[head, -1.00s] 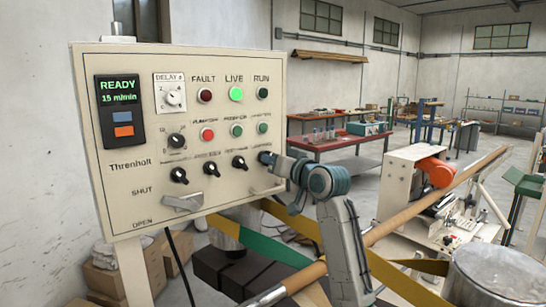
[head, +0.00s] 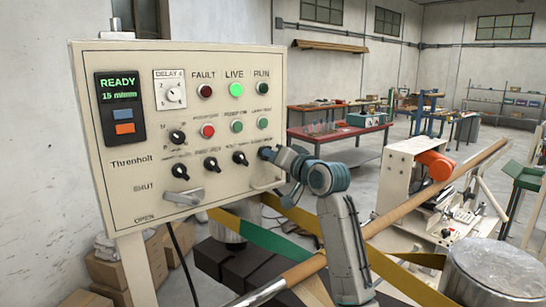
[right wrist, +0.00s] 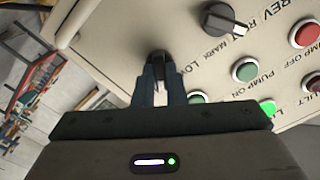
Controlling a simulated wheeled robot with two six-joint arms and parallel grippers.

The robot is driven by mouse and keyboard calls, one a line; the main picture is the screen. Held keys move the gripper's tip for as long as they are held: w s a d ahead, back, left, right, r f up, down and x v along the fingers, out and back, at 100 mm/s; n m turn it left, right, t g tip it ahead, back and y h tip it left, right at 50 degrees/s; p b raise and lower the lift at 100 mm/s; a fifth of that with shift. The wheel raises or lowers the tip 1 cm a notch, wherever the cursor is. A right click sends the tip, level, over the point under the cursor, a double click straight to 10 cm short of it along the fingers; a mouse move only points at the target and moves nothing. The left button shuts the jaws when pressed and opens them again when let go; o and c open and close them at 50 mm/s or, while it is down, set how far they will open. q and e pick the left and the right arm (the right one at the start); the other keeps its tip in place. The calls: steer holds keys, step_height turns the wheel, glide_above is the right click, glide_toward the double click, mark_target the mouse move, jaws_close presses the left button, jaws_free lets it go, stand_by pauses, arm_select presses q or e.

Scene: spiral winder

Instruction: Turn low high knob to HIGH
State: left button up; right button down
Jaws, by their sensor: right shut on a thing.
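The control panel (head: 205,222) stands upright at the left in the head view. My right gripper (head: 268,154) reaches the right end of its row of black knobs. In the right wrist view, the fingers of my right gripper (right wrist: 160,72) are shut on a dark knob (right wrist: 160,56), the low high knob, beside a partly visible "LOW" label. The fingers cover much of this knob, so its pointer direction cannot be told. My left gripper is not in view.
Other black knobs (head: 211,164) sit left of the gripped one, with buttons above. A silver lever (head: 184,197) juts out below them.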

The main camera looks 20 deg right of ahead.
steer(key=c, duration=1.5)
jaws_free()
steer(key=b+v, duration=0.4)
steer(key=v, duration=0.7)
steer(key=shift+b, duration=0.35)
